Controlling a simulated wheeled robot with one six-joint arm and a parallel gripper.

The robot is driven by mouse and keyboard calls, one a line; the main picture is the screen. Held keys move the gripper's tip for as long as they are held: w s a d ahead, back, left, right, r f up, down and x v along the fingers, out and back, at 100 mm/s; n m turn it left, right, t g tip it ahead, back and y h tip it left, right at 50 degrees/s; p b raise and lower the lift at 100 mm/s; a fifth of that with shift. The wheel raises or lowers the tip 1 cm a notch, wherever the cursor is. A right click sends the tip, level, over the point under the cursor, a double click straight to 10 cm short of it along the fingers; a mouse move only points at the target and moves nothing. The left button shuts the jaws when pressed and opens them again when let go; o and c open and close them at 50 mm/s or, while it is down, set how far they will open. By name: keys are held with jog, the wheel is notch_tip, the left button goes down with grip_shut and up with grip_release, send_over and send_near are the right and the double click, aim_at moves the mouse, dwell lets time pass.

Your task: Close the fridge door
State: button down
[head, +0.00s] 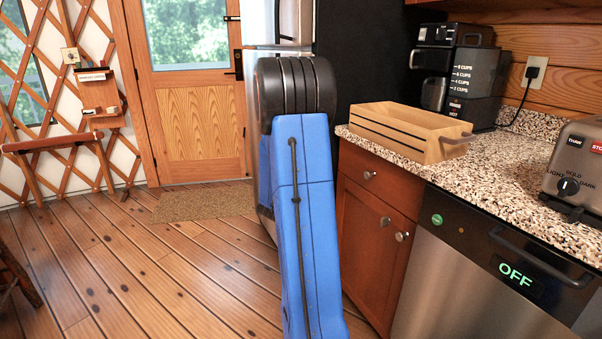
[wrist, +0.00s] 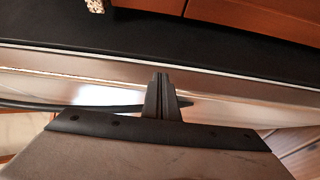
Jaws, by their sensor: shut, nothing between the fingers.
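The fridge (head: 362,70) stands behind my blue arm in the head view, with a black side and a silver front. Its silver door (head: 259,22) shows at the left, with a dark handle (head: 277,22); my arm hides much of the lower front. In the wrist view the black fridge side (wrist: 120,36) runs across the top, with a pale edge line and the silver door (wrist: 60,85) below it. My gripper (wrist: 160,76) is shut and empty, its tips at the silver door's surface or just short of it. I cannot tell whether it touches or whether a gap remains at the door.
A counter (head: 510,165) at the right holds a wooden crate (head: 405,130), a coffee maker (head: 462,75) and a toaster (head: 580,170). A dishwasher (head: 470,275) and wooden cabinet (head: 375,235) stand below. The floor (head: 150,265) at the left is open, with a mat (head: 205,203) by the wooden door (head: 200,120).

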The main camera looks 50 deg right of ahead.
jog(key=w+a+v, duration=0.1)
jog(key=w+v, duration=0.1)
jog(key=v, duration=1.3)
jog(key=shift+w+t, duration=0.25)
jog(key=shift+t, duration=0.05)
jog(key=shift+a, duration=0.1)
jog(key=shift+r, duration=0.1)
jog(key=s+a+r+m+g+y, duration=0.1)
jog(key=s+a+m+g+y, duration=0.2)
jog(key=s+a, duration=0.4)
jog(key=s+a+r+m+g+y, duration=0.1)
jog(key=s+a+m+g+y, duration=0.25)
jog(key=s, duration=0.65)
jog(key=s+a+n+t+y, duration=0.1)
jog(key=a+y, duration=0.4)
jog(key=a, duration=0.9)
jog(key=s+a+n+t+y, duration=0.2)
jog(key=s+a+t+y, duration=0.2)
jog(key=a, duration=1)
jog(key=shift+a+f+y, duration=0.35)
jog(key=shift+f+y, duration=0.05)
jog(key=shift+y, duration=0.45)
jog(key=shift+s, duration=0.1)
